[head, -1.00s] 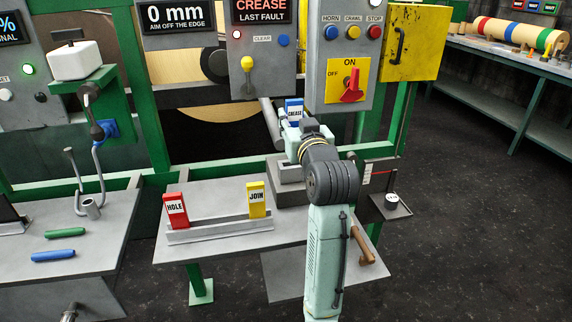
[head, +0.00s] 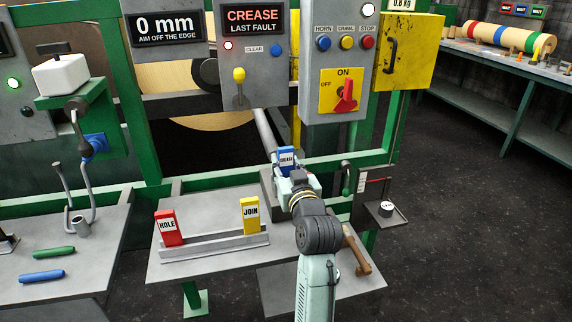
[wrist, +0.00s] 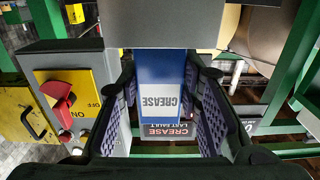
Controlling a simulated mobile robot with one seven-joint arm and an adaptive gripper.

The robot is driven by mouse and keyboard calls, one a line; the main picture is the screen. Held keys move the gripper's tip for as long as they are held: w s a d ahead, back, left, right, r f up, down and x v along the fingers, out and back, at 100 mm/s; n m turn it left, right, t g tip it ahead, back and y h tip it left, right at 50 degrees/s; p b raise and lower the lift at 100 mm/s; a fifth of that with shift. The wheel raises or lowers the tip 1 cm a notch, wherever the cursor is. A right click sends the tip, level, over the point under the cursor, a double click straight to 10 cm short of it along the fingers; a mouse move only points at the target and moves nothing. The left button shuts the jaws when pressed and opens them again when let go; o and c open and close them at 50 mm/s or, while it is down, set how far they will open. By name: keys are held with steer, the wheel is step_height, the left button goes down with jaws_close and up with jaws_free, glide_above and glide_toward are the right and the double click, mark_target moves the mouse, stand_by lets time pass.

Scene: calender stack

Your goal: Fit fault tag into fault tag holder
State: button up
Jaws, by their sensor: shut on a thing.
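My gripper (head: 290,172) is shut on the blue fault tag (head: 286,158), marked CREASE on a white label. The tag is upright in the head view. In the wrist view the tag (wrist: 160,68) is upside down between the two dark finger pads of my gripper (wrist: 167,105). A grey block (head: 267,190), probably the fault tag holder, stands on the table behind my gripper and is mostly hidden by it. In the wrist view a grey body (wrist: 165,22) covers the tag's lower end. I cannot tell whether the tag is inside a slot or behind it.
A grey rack (head: 215,244) with a red HOLE tag (head: 167,228) and a yellow JOIN tag (head: 250,215) stands left of my arm. The control box (head: 343,65) is above and behind. A green frame rail (head: 335,160) runs behind the table.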

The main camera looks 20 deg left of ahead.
steer(key=o, duration=1)
steer(key=shift+o, duration=0.2)
steer(key=shift+s+d+f, duration=0.1)
steer(key=shift+s+d, duration=0.2)
steer(key=shift+s, duration=0.1)
steer(key=v, duration=1.1)
